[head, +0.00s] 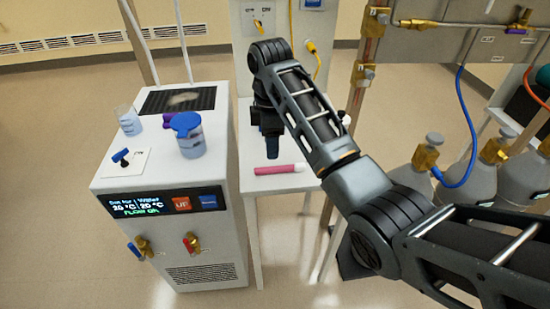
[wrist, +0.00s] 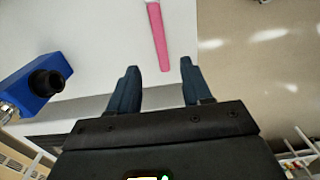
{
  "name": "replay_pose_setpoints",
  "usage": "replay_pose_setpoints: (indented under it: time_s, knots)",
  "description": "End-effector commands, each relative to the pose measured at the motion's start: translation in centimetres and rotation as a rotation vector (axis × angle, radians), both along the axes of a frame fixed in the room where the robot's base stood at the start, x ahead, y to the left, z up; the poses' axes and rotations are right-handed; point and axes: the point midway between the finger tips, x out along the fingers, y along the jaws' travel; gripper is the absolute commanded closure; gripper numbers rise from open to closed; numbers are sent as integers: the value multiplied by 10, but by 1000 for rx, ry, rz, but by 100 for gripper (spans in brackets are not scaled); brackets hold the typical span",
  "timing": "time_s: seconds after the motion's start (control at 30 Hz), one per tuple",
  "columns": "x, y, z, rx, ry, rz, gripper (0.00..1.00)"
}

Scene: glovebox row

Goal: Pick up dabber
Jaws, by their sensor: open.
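The dabber, a slim pink stick (head: 280,169), lies on a small white table. In the wrist view the dabber (wrist: 158,38) runs up from between the fingertips, with a paler upper end at the top edge. My gripper (head: 270,157) points down just behind the dabber in the head view. In the wrist view my gripper (wrist: 160,68) is open, with two dark blue fingers apart and nothing held between them. The dabber's near end shows in line with the gap. Whether the fingertips are level with it or above it I cannot tell.
A blue block with a black knob (wrist: 45,83) is left of the fingers in the wrist view. A white chiller cabinet (head: 185,235) stands left of the table, with a blue-lidded beaker (head: 190,143) on top. Gas cylinders (head: 470,172) stand at the right.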

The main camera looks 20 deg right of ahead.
Motion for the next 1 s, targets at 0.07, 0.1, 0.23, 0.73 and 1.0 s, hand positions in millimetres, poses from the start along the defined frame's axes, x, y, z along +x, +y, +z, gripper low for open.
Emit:
replay_pose_setpoints:
  time_s: [0.07, 0.1, 0.23, 0.73, 1.0]
  knots:
    - [0, 0, -5, -1, 4, 1, 51]
    - [0, 0, -9, 0, 5, 1, 51]
    - [-1, 0, -22, -1, 4, 1, 51]
    - [-2, 4, -76, 0, 1, 1, 51]
    - [-2, 4, -77, 0, 1, 1, 56]
